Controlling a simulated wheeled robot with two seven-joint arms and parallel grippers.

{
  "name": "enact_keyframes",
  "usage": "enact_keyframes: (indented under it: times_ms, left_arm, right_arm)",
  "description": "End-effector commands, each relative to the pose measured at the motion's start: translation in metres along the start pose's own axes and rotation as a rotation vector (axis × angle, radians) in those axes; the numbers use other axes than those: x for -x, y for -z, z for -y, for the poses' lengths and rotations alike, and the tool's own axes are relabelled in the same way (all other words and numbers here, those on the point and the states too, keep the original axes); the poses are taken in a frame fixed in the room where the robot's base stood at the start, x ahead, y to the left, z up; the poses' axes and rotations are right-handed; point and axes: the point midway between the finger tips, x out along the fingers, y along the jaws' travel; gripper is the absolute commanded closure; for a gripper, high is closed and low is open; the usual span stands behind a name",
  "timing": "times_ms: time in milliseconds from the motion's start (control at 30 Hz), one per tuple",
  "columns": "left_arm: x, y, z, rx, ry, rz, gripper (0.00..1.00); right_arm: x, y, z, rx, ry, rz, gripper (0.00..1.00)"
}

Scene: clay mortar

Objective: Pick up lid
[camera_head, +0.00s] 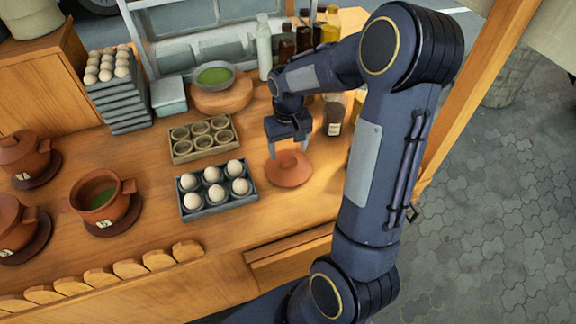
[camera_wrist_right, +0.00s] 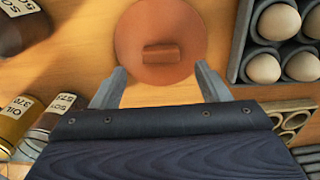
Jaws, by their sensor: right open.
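The lid (camera_head: 289,170) is a round reddish-brown clay disc lying on the wooden counter, right of the egg tray. My right gripper (camera_head: 287,152) is above the lid, pointing down. In the wrist view the right gripper (camera_wrist_right: 160,82) is open, with its fingertips spread to either side of the handle and nothing between them. My left gripper is not in view.
An egg tray (camera_head: 217,206) stands left of the lid, with an empty cup tray (camera_head: 202,139) behind it. Labelled bottles and a dark jar (camera_head: 334,118) stand behind and right. An open clay pot (camera_head: 103,197) and lidded pots are at left. Bare counter lies in front of the lid.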

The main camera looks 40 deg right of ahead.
Motion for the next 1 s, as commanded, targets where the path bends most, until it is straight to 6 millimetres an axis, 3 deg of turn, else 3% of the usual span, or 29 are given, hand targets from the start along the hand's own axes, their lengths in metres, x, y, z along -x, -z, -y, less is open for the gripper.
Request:
enact_keyframes:
  times_ms: [233,567,933,1000]
  left_arm:
    - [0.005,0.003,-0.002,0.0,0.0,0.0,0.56]
    - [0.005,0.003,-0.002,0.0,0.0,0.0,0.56]
    - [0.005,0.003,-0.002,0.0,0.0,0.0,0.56]
    - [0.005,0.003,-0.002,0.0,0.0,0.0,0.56]
  right_arm:
    - [-0.036,-0.003,0.002,0.0,0.0,0.004,0.31]
    - [-0.042,-0.003,0.002,0.0,0.001,0.0,0.32]
    - [-0.042,-0.002,0.002,0.0,0.001,0.0,0.81]
    - [-0.042,-0.002,0.002,0.0,0.001,-0.001,0.82]
